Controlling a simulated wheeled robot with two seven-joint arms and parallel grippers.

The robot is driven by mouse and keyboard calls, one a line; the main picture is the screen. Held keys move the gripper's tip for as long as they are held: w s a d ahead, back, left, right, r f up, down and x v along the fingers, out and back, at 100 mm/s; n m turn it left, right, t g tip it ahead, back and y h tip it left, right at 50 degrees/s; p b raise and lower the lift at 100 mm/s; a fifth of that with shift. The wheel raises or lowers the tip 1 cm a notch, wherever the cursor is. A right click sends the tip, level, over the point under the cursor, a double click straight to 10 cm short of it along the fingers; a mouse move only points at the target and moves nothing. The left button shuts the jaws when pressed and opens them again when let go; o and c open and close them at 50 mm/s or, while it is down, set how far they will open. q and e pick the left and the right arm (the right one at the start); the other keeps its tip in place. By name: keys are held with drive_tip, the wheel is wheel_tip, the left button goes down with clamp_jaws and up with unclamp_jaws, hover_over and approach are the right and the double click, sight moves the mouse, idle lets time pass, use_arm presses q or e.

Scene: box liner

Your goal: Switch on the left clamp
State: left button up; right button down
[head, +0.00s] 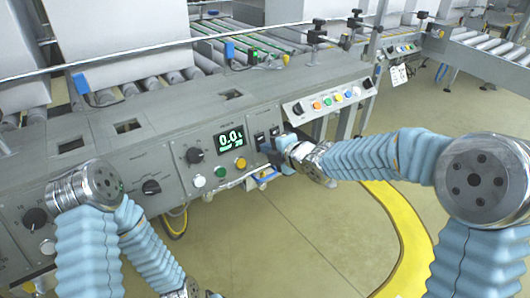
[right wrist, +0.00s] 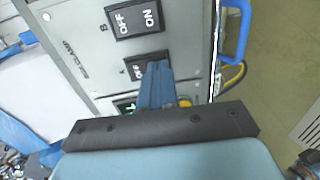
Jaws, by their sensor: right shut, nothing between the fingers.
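Two black rocker switches sit side by side on the grey control panel, the left one (head: 260,138) and the right one (head: 274,131). In the right wrist view, the switch marked A (right wrist: 136,68) shows its OFF half, while the rest is largely behind my fingers. The switch marked B (right wrist: 134,18) shows OFF and ON and is uncovered. My right gripper (head: 270,151) is shut and empty; its blue fingers (right wrist: 157,76) overlap switch A. I cannot tell whether they touch it, nor which way either switch is tipped. My left gripper is out of view below the head view's edge.
A green-lit display (head: 230,139) and a dark knob (head: 194,155) are left of the switches. White, green and yellow buttons lie below. A sloped box (head: 328,99) with coloured buttons stands to the right. A blue handle (right wrist: 236,35) sticks out beside the panel.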

use_arm(q)
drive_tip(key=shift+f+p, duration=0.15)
drive_tip(key=shift+p, duration=0.35)
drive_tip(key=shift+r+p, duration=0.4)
drive_tip(key=shift+p, duration=0.05)
use_arm(e)
drive_tip(key=shift+r, duration=0.75)
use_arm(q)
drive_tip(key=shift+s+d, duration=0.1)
